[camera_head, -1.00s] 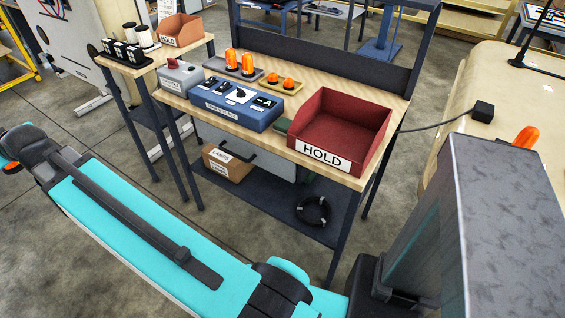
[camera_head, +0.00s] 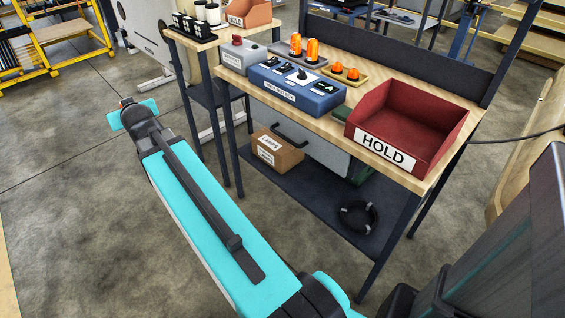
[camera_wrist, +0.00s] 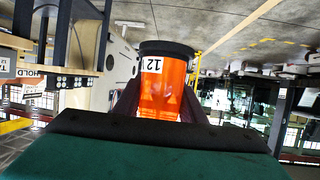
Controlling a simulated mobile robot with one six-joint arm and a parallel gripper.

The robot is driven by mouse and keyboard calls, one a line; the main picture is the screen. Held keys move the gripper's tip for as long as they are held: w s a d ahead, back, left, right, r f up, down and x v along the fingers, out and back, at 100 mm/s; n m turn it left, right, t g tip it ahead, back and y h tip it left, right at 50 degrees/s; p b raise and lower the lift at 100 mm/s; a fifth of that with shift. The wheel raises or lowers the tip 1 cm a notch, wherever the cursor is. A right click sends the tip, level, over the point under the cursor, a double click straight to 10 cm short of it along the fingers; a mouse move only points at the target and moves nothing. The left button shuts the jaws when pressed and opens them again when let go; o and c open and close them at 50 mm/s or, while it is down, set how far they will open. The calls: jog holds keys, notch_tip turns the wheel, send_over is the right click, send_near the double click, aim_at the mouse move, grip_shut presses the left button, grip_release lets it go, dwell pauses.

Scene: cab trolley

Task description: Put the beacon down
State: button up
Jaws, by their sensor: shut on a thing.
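An orange beacon (camera_wrist: 163,88) with a black base and a white label "12" is in my gripper (camera_wrist: 160,108), seen in the wrist view. The dark fingers are shut on its two sides. The head view does not show my gripper or this beacon. On the bench (camera_head: 400,165) in the head view, two tall orange beacons (camera_head: 312,51) stand on a grey tray (camera_head: 283,54). Two low amber beacons (camera_head: 353,74) sit on a yellow tray (camera_head: 361,82). A red bin marked HOLD (camera_head: 415,115) at the bench's right end looks empty.
A blue test box (camera_head: 297,92) and a grey box with a red top part (camera_head: 240,52) are on the bench. A side stand (camera_head: 192,38) holds black-and-white parts and an orange HOLD bin (camera_head: 249,12). A carton (camera_head: 277,150) and black coil (camera_head: 357,217) lie below.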

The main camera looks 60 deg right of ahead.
jog(key=s+d+f+m+g+h+b, duration=0.35)
jog(key=s+d+f+b, duration=0.4)
jog(key=d+f, duration=0.35)
jog(key=s+d+f+m+g+h+b, duration=0.35)
jog(key=s+d+f+m+b, duration=0.2)
jog(key=d+f+b, duration=0.6)
jog(key=s+d+f+m+g+b, duration=0.2)
jog(key=s+d+f+g+b, duration=0.1)
jog(key=s+d, duration=0.3)
jog(key=s+d+f+m+g+h+b, duration=0.1)
jog(key=s+d+f+m+g+b, duration=0.2)
jog(key=s+d+b, duration=0.2)
jog(key=s+d+f+m+g+b, duration=0.2)
jog(key=s+d+f+b, duration=0.1)
jog(key=s+d, duration=0.5)
jog(key=s+b, duration=0.1)
jog(key=s, duration=0.1)
jog(key=shift+s+f+m+g+b, duration=0.3)
jog(key=shift+s+f+g+b, duration=0.05)
jog(key=shift+s+g, duration=0.05)
jog(key=shift+d+h, duration=0.1)
jog(key=shift+h, duration=0.2)
